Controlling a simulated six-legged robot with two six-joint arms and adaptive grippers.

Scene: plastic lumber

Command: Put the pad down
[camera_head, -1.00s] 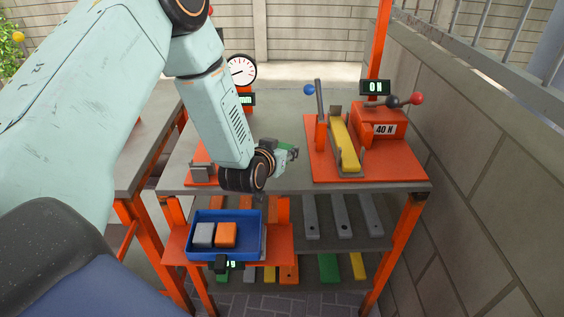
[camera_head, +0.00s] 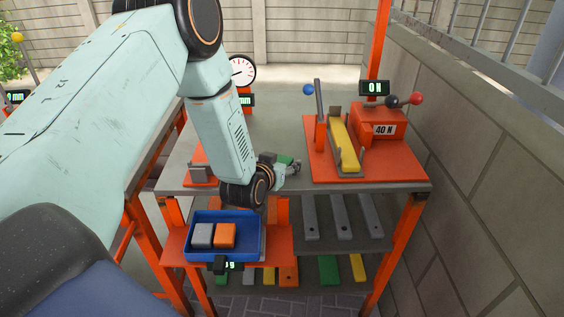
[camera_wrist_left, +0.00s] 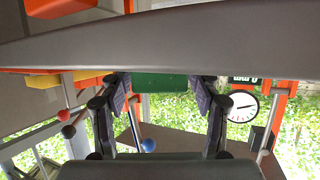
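The pad seems to be the small green block (camera_head: 285,160) in my left gripper. My left gripper (camera_head: 281,163) is over the front half of the grey tabletop, left of the yellow bar's fixture. In the left wrist view the green block (camera_wrist_left: 160,82) sits between the two fingertips (camera_wrist_left: 160,86), which appear to touch its sides. A grey band crosses just above it in that picture and may hide part of it. I cannot tell whether the block touches the tabletop. My right gripper is out of view.
An orange fixture (camera_head: 317,166) with a yellow bar (camera_head: 344,145), a lever and a "40 N" box stands on the right; its display reads 0 N. A dial gauge (camera_head: 242,71) stands behind my arm. A blue tray (camera_head: 192,244) with grey and orange blocks is in front, below.

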